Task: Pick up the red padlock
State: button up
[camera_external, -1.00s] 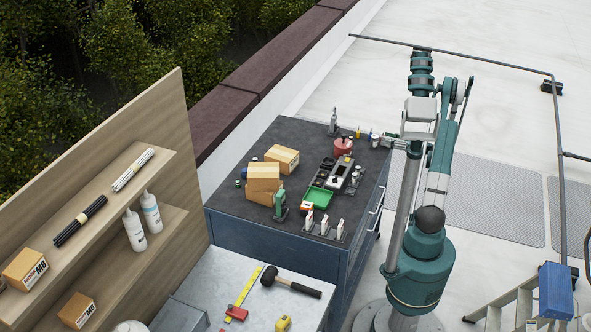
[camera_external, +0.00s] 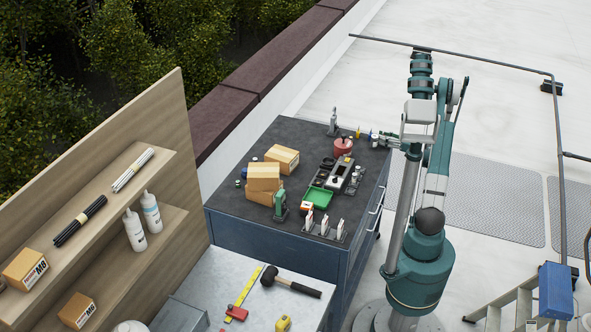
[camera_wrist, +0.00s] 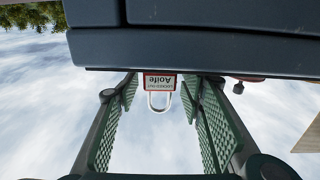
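The red padlock (camera_wrist: 159,82) shows upside down in the wrist view, with a white name label and a pale shackle pointing down in the picture. It lies between the two fingers of my gripper (camera_wrist: 160,120), which are apart, with green ribbed pads. Gaps show between the padlock and both pads. In the external view my gripper (camera_external: 389,141) is small, at the far right edge of the dark workbench top (camera_external: 228,188). I cannot make out the padlock there.
The bench's dark edge (camera_wrist: 200,48) fills the top of the wrist view. On the bench are cardboard boxes (camera_external: 264,176), a green tray (camera_external: 319,197), a red pot (camera_external: 343,147) and several small tools. A metal rail (camera_external: 450,57) passes behind my arm.

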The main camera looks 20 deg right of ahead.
jog(key=c, duration=0.8)
jog(key=shift+r, duration=0.1)
jog(key=shift+r+p, duration=1.35)
jog(key=shift+r, duration=3.55)
